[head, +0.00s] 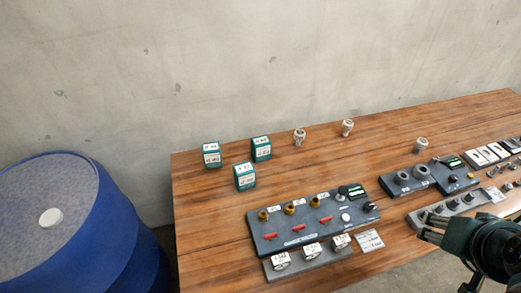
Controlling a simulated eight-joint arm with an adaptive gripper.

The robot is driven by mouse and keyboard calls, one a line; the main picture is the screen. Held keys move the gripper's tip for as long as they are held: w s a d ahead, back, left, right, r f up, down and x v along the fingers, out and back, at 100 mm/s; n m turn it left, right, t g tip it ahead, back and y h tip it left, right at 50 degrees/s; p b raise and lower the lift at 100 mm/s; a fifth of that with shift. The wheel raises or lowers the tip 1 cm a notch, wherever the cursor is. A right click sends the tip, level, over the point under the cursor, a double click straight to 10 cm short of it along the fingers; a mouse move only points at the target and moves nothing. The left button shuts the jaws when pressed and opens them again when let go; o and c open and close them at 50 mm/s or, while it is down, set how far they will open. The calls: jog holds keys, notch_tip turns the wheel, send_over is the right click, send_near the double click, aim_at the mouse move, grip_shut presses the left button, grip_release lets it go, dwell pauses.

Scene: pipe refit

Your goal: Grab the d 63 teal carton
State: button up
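Three small teal cartons with white labels stand at the left end of the wooden table: one at the back left (211,155), one to its right (261,149) and one nearer the front (244,177). Their label print is too small to read surely, so I cannot tell which is the d 63 carton. My gripper (430,229) is at the lower right, over the table's front edge and far from the cartons. Its finger opening is not clear, and I see no carton at it.
A dark panel with brass fittings and red handles (300,228) lies in front of the cartons, with a grey holder (305,259) before it. Metal fittings (299,137) (347,127) (420,145) stand behind. More panels lie right. A blue drum (120,240) stands left of the table (200,215).

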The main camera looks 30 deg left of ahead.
jog(key=shift+o, duration=0.5)
jog(key=shift+o, duration=1.3)
jog(key=shift+r, duration=0.15)
